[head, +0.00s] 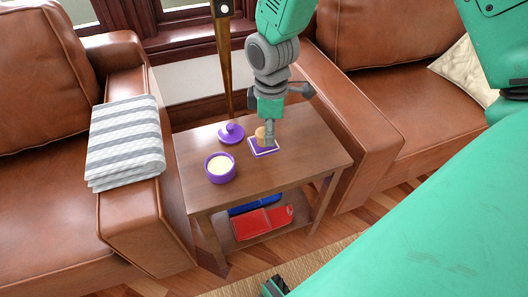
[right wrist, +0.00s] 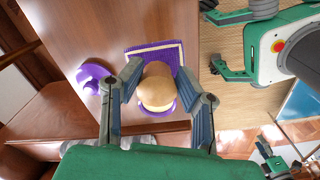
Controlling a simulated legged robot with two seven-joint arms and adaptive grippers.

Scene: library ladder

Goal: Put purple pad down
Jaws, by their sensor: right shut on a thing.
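The purple pad (right wrist: 166,105) has a round tan knob on top, and its purple rim shows under the knob in the right wrist view. My right gripper (right wrist: 152,88) is shut on it, with a finger on each side. In the head view my right gripper (head: 268,139) points down at the side table, and the tan knob (head: 260,132) shows beside it. A square purple tray (head: 265,152) with a pale border lies below it; the pad overlaps the tray in both views. I cannot tell whether they touch.
A purple lid (head: 231,134) and an open purple jar (head: 220,170) with cream contents stand on the wooden table (head: 305,160). Red (head: 263,222) and blue things lie on the lower shelf. Leather armchairs flank the table; a striped blanket (head: 125,142) drapes one arm.

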